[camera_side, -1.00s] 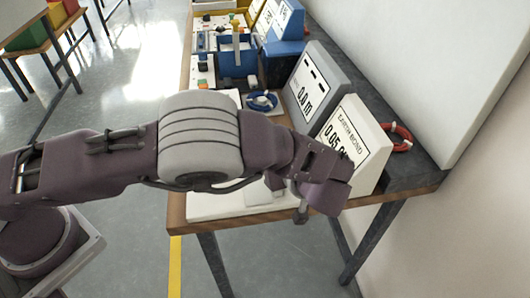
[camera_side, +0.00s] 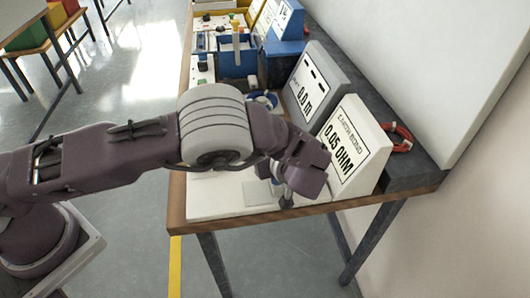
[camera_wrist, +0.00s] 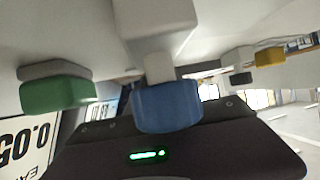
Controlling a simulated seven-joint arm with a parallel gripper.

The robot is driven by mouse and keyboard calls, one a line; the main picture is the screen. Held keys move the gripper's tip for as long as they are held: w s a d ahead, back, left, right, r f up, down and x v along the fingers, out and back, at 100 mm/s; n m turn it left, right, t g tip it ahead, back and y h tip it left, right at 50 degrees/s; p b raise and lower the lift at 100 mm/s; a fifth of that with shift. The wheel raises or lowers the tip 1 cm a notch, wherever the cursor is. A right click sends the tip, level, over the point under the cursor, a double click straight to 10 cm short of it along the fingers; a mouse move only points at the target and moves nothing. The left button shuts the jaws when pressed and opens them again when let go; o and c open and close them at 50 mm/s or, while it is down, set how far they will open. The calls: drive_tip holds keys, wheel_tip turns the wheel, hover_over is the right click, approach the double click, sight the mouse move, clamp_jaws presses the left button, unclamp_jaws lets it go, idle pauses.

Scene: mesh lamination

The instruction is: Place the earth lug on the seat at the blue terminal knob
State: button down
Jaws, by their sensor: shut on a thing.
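The blue terminal knob (camera_wrist: 168,106) is large in the middle of the wrist view, which shows the scene upside down. A pale stem and a light grey block adjoin it. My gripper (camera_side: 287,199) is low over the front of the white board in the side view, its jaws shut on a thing. Its dark housing with a green light fills the bottom of the wrist view, close to the blue knob. The fingertips and earth lug cannot be made out clearly, nor whether the lug touches the seat.
A green knob (camera_wrist: 58,94) on a grey base is left of the blue one, and a yellow knob (camera_wrist: 269,57) is farther right. The earth bond meter (camera_side: 352,148) stands close beside my gripper, with a grey meter (camera_side: 315,85) behind. The white board's (camera_side: 215,205) front left is clear.

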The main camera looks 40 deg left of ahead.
drive_tip(key=r, duration=0.9)
drive_tip(key=shift+s+a+r, duration=0.1)
drive_tip(key=shift+a+r, duration=0.2)
drive_tip(key=shift+r, duration=0.05)
drive_tip(key=s+a+r, duration=0.1)
drive_tip(key=s+a, duration=0.7)
drive_tip(key=a, duration=0.4)
drive_tip(key=shift+s+a+r, duration=0.25)
drive_tip(key=shift+a+r, duration=0.05)
drive_tip(key=shift+a, duration=0.1)
drive_tip(key=m+t+h, duration=0.2)
hover_over(253, 193)
wheel_tip(253, 193, down, 3)
drive_tip(key=shift+f, duration=3.5)
drive_tip(key=shift+f, duration=0.5)
